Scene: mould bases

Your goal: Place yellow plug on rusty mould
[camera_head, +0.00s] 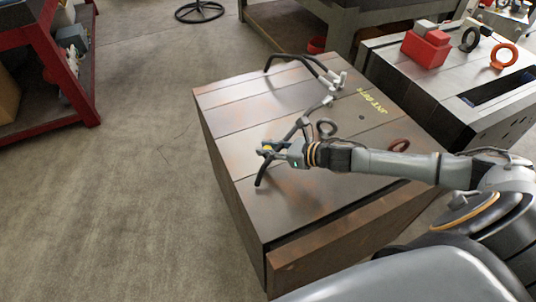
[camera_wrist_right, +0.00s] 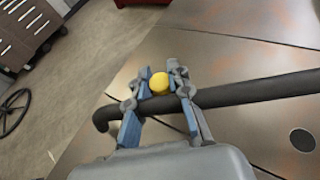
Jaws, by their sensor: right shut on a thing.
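The rusty mould (camera_head: 303,197) is a big metal block with brown stains, in the middle of the head view. My right gripper (camera_head: 266,149) is over its top, towards the left side. It is shut on the yellow plug (camera_head: 268,148). In the wrist view the round yellow plug (camera_wrist_right: 159,84) sits between the two fingertips of the right gripper (camera_wrist_right: 160,80). A black bent hose or bar (camera_wrist_right: 240,93) on the mould passes close by the fingers; I cannot tell whether they touch. The plug's underside is hidden. My left gripper is not in view.
Another black hose (camera_head: 300,58) lies at the mould's far edge. A second mould (camera_head: 395,50) at right carries a red box (camera_head: 425,49) and an orange ring (camera_head: 503,56). The floor at left is clear.

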